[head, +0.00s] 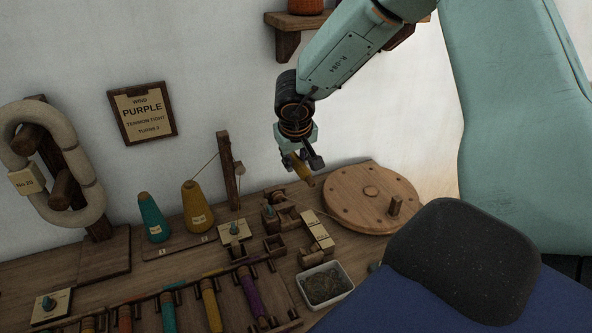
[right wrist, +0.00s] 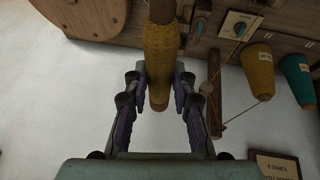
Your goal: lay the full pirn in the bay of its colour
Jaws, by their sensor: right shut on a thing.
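My right gripper (head: 304,161) is shut on a pirn wound with mustard-yellow yarn (head: 300,168), held in the air above the bench by the wooden wheel. In the right wrist view the yellow pirn (right wrist: 163,58) sits between the two fingers, with bare wood showing at its ends. A rack along the bench's front has several bays with coloured pirns: orange (head: 125,318), teal (head: 168,312), yellow (head: 212,308) and purple (head: 251,293). The rack's near edge is cut off by the frame. My left gripper is out of view.
Teal (head: 153,218) and yellow (head: 198,208) yarn cones stand behind the rack, beside a wooden post (head: 229,172). A round wooden wheel (head: 360,187) and a pale tray of dark material (head: 325,285) lie to the right. A wall sign (head: 143,112) reads "PURPLE".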

